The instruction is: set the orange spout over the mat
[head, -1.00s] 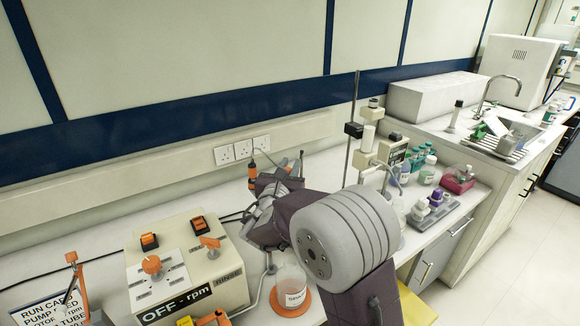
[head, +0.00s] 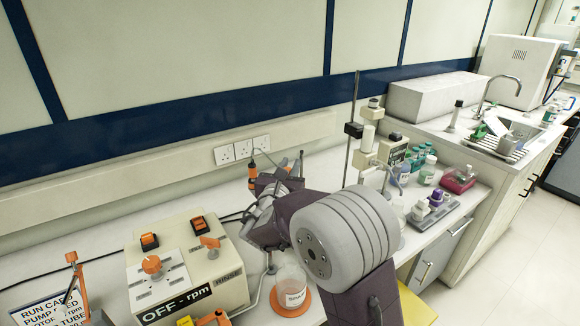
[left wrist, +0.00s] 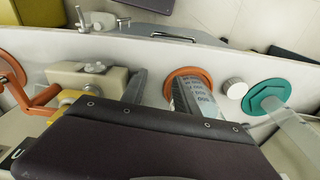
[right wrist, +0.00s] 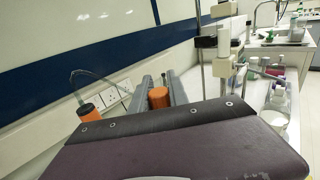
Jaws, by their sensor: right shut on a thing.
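My right gripper (head: 292,163) is by the wall at the back of the bench, largely behind my own arm in the head view. In the right wrist view its fingers (right wrist: 163,88) are shut on an orange cylindrical part (right wrist: 158,98), which I take for the orange spout. Its lower end is hidden by the gripper body. An orange mat (head: 301,308) lies at the front of the bench with a labelled beaker (head: 291,285) on it, well apart from the held part. The left wrist view also shows this mat (left wrist: 205,72).
A cream pump box (head: 187,268) with orange knobs stands left of the mat. Another orange piece with a tube (right wrist: 88,112) stands left of my right gripper. A teal mat (left wrist: 268,93) carries a clear cylinder. A stand and bottles (head: 428,170) fill the bench right of my arm.

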